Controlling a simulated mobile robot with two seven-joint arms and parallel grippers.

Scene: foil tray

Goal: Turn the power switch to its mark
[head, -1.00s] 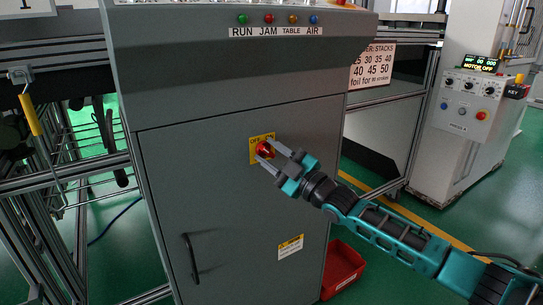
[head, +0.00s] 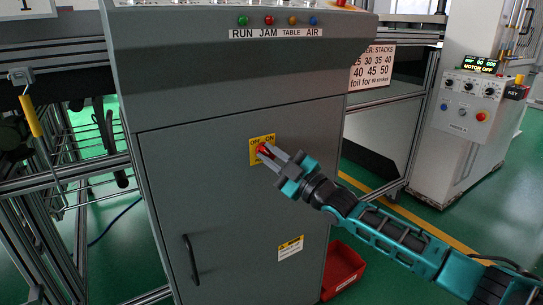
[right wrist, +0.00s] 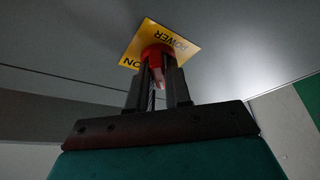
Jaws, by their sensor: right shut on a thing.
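The power switch (head: 262,149) is a red knob on a yellow plate (head: 254,158) marked OFF and ON, on the front of the grey cabinet. My right gripper (head: 267,150) is shut on the red knob, its fingers on either side. In the right wrist view the red knob (right wrist: 157,52) sits between the fingers, against the yellow plate (right wrist: 137,48) with the words POWER and ON. The fingers partly hide the knob, so its pointing is hard to read. My left gripper is not in view.
The grey cabinet (head: 230,210) has a black door handle (head: 191,260) low on the left and coloured lamps (head: 269,19) above. A red bin (head: 343,268) stands on the floor at its right. Another control box (head: 468,108) stands farther right.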

